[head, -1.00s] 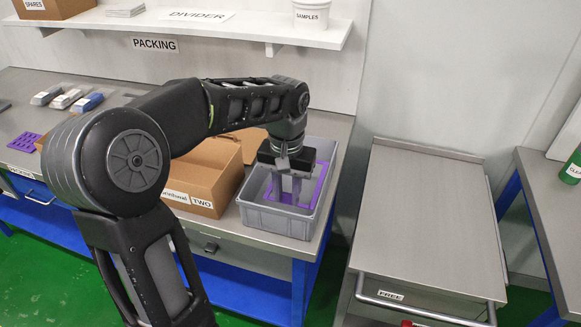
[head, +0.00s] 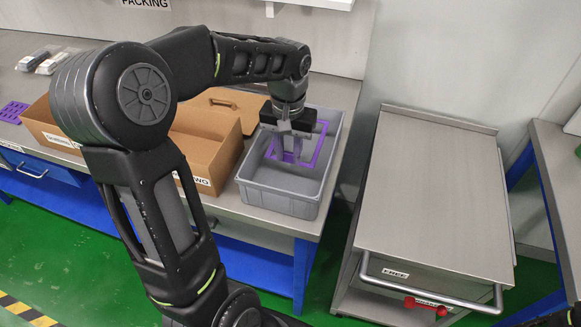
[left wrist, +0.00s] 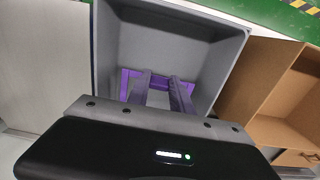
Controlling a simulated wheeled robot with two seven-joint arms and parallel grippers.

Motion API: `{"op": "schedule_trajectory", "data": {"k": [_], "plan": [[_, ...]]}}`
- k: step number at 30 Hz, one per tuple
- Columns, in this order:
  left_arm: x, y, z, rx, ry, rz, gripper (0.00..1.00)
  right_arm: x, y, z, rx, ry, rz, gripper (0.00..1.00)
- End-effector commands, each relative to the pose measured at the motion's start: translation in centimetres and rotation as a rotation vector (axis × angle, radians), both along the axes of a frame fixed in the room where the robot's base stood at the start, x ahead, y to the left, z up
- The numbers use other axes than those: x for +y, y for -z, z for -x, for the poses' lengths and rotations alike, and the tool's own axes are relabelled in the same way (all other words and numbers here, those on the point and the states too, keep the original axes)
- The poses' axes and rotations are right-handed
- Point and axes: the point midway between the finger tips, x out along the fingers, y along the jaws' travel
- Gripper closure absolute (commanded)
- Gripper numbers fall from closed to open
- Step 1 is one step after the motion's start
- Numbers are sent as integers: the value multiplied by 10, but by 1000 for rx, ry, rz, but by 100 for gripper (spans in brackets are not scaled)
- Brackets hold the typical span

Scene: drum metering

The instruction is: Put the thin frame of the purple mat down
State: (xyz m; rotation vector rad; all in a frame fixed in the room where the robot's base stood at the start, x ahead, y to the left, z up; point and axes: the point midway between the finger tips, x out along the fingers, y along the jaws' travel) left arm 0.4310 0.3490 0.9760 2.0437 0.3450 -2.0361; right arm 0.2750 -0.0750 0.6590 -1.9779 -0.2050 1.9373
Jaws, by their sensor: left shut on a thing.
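The thin purple frame (head: 331,141) is inside the grey bin (head: 276,197) on the bench. My left gripper (head: 291,154) reaches down into the bin and is shut on the frame. In the left wrist view the frame (left wrist: 126,83) shows around and behind the two fingers (left wrist: 160,82), with the bin walls around it. I cannot tell whether the frame touches the bin floor. The gripper hides part of it. A purple piece with holes (head: 13,112) lies at the left of the bench. My right gripper is not in view.
Open cardboard boxes (head: 207,146) stand close left of the bin. A metal cart (head: 436,185) labelled FREE, with a bar handle and a red item at its front, stands to the right across a narrow gap. Small packets (head: 45,60) lie at the back left.

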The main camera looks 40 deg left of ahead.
Motion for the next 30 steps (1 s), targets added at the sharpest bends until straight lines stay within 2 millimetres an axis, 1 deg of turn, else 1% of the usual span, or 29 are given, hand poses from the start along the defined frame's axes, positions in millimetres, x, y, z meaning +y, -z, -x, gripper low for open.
{"op": "schedule_trajectory", "data": {"k": [1, 3, 6, 16, 19, 24, 30], "plan": [[0, 9, 1, 5, 0, 1, 100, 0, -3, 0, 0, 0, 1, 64], [0, 20, 1, 4, 0, 0, 100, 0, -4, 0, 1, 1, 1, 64], [0, 30, 0, 2, -1, 0, 100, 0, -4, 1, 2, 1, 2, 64], [0, 33, 0, 0, -1, -1, 100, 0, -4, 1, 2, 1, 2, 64], [0, 43, 1, 3, -1, 0, 100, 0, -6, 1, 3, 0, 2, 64], [0, 66, 1, 3, -1, 0, 100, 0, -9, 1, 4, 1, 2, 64], [1, 69, 0, -1, -1, -1, 100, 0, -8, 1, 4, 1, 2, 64]]}}
